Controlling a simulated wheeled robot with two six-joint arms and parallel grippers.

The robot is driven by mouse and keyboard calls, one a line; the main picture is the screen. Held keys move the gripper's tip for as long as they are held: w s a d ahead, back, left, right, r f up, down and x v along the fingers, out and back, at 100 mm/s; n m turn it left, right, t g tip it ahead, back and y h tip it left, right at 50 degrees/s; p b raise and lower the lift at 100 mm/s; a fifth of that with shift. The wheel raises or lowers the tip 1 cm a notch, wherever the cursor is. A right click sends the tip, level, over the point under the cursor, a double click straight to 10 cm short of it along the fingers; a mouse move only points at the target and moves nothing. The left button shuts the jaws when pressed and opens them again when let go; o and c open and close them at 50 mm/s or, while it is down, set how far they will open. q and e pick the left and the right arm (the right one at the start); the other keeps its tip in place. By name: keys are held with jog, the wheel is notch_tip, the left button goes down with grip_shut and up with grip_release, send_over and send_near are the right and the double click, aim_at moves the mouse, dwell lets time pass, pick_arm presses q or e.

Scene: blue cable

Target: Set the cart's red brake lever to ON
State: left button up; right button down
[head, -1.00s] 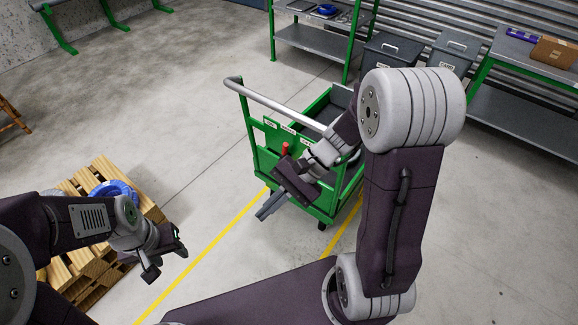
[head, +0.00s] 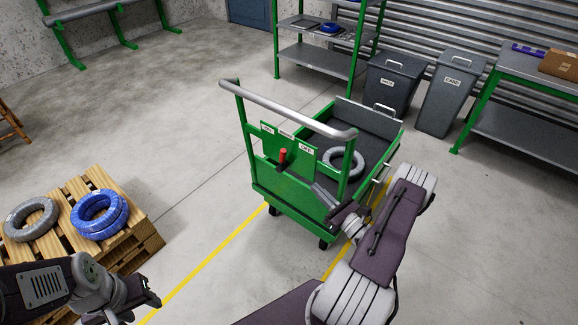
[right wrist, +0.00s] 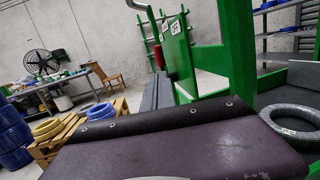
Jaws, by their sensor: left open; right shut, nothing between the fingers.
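The green cart (head: 290,212) stands in the middle of the head view. Its red brake lever (head: 283,156) points up on the front panel, below the middle label. An ON label (head: 267,128) is to its left and an OFF label (head: 306,149) to its right. In the right wrist view the red lever (right wrist: 158,55) shows past the fingers. My right gripper (head: 320,192) is shut and empty, right of and lower than the lever, apart from it. Its grey fingers also show in the right wrist view (right wrist: 156,92). My left gripper (head: 132,304) is open and empty at lower left.
A grey coil (head: 343,163) lies in the cart bed. A wooden pallet (head: 136,240) on the left bears a blue coil (head: 99,214) and a grey coil (head: 31,219). Bins (head: 452,95) and a workbench (head: 520,130) stand at right.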

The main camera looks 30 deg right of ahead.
aim_at(284, 158)
jog(key=b+x, duration=0.1)
jog(key=x, duration=1.3)
jog(key=shift+r, duration=0.1)
